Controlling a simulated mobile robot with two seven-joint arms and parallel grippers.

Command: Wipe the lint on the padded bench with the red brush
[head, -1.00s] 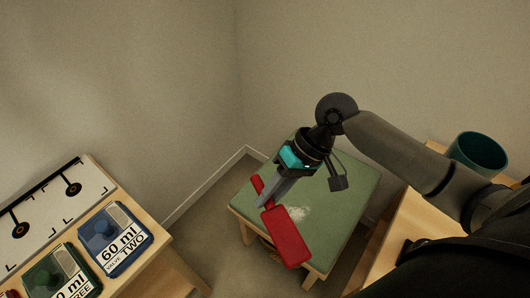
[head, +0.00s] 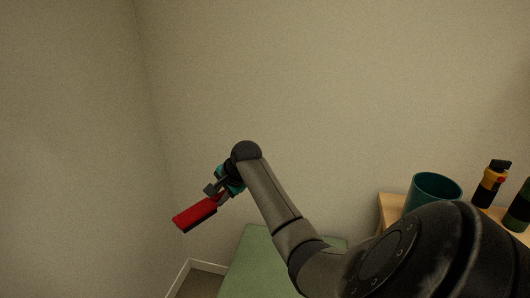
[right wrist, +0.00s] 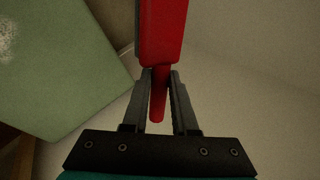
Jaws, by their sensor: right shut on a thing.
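My right gripper (head: 218,195) is shut on the handle of the red brush (head: 194,214) and holds it up in the air, left of the padded bench. In the right wrist view the brush (right wrist: 163,35) sticks out ahead, its handle between the two fingers (right wrist: 159,95). The green padded bench (head: 250,262) is at the bottom of the head view, partly hidden by my right arm. It also shows at the left of the right wrist view (right wrist: 65,75). White lint (right wrist: 6,38) lies on it at that view's left edge. My left gripper is not in view.
At the right, a wooden table (head: 393,208) holds a teal cup (head: 432,190), a yellow and black bottle (head: 489,186) and a dark green bottle (head: 520,208). Bare walls stand behind and to the left. The space around the brush is clear.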

